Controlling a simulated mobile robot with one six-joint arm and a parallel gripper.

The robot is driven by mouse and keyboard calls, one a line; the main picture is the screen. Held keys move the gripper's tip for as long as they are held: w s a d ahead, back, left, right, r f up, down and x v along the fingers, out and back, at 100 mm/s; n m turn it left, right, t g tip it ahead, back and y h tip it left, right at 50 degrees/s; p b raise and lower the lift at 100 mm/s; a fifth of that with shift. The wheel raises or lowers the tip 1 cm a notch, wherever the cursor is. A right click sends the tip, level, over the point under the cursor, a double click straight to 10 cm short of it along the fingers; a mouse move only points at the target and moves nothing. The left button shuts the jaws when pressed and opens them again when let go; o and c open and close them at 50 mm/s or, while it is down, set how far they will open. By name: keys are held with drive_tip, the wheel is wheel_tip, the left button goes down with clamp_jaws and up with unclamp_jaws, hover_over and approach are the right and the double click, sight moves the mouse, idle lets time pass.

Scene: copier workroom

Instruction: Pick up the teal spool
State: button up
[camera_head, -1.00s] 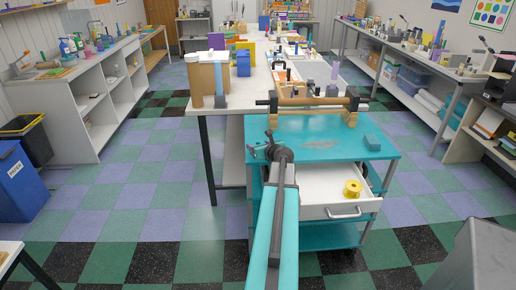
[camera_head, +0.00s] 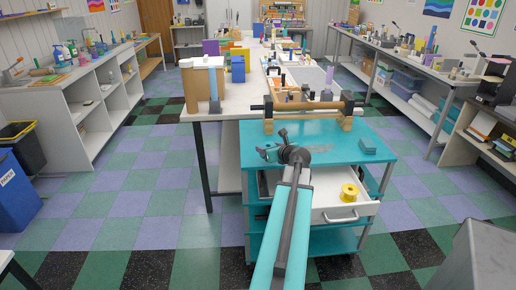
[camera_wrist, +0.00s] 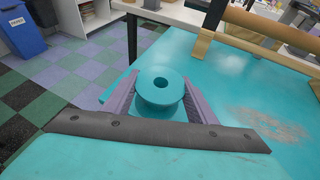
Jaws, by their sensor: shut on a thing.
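The teal spool (camera_wrist: 158,101) stands roughly upright between the jaws of my gripper (camera_wrist: 159,80) in the wrist view, its round top flange with a centre hole facing the camera. The grey-purple fingers press on it from both sides, so my gripper is shut on it. The teal trolley top (camera_wrist: 215,65) lies beneath; I cannot tell whether the spool touches it. In the head view my gripper (camera_head: 271,149) is over the left part of the trolley top (camera_head: 330,134), and the spool is hard to make out against the same colour.
A wooden roller on stands (camera_head: 308,105) crosses the trolley's back edge. A yellow spool (camera_head: 349,192) lies in the open white drawer (camera_head: 328,202). Brown cylinders (camera_head: 191,92) stand on the table behind. The trolley top's middle is clear.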

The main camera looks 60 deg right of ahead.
drive_tip(key=s+b, duration=0.1)
drive_tip(key=s, duration=0.7)
drive_tip(key=shift+s+a+r, duration=0.15)
drive_tip(key=shift+a+r, duration=0.15)
drive_tip(key=shift+r, duration=0.05)
